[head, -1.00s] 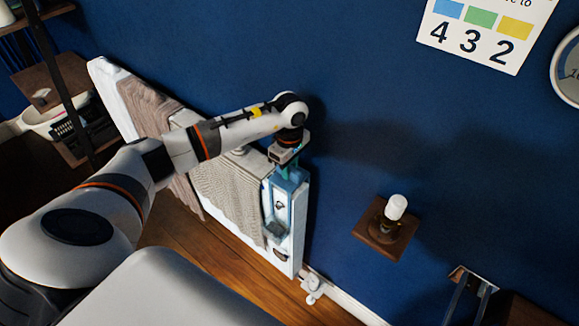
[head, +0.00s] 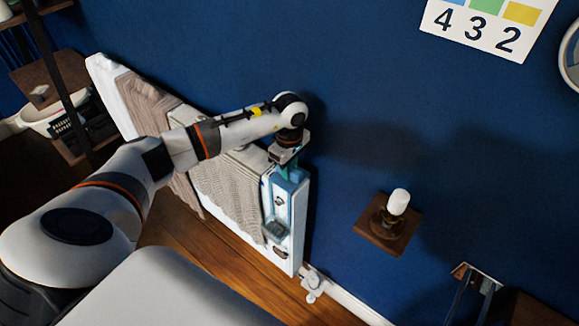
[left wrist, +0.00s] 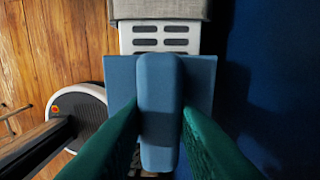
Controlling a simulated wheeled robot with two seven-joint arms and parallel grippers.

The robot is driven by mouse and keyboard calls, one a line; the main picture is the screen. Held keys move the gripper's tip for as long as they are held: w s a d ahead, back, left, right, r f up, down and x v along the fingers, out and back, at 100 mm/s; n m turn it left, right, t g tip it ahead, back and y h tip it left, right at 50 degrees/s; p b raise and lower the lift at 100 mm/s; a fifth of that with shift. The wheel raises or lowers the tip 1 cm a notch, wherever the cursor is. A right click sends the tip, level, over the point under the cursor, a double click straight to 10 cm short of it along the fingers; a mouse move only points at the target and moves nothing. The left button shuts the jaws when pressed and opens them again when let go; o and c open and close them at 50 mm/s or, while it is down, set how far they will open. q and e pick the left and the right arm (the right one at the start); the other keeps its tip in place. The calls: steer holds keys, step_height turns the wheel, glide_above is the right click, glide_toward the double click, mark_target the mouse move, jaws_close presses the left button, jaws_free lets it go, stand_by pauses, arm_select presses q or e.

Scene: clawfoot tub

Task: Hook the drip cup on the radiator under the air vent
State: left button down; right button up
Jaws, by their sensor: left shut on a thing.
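The blue drip cup (head: 275,229) is at the near end of the white radiator (head: 298,222), with its flat upper part rising to my left gripper (head: 285,163). In the left wrist view the cup's blue top (left wrist: 158,85) sits between the green fingers of my left gripper (left wrist: 158,125), which are shut on it. A blue plate spreads behind it, over the radiator's slotted top (left wrist: 160,38). I cannot tell whether the hook bears on the radiator. Small dark fittings show on the radiator's end; I cannot tell which is the air vent. My right gripper is out of view.
Beige towels (head: 228,188) hang over the radiator. A valve (head: 313,284) stands low by its near end. A small wooden shelf (head: 372,235) with a white-capped bottle (head: 398,203) is on the blue wall at right. A basket (head: 46,115) stands at far left.

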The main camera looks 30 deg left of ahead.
arm_select(q)
steer(key=shift+f+b, duration=0.55)
steer(key=shift+f, duration=0.1)
steer(key=c, duration=1.1)
jaws_free()
steer(key=shift+r, duration=0.1)
steer(key=shift+r+p, duration=2.4)
steer(key=shift+r, duration=1.55)
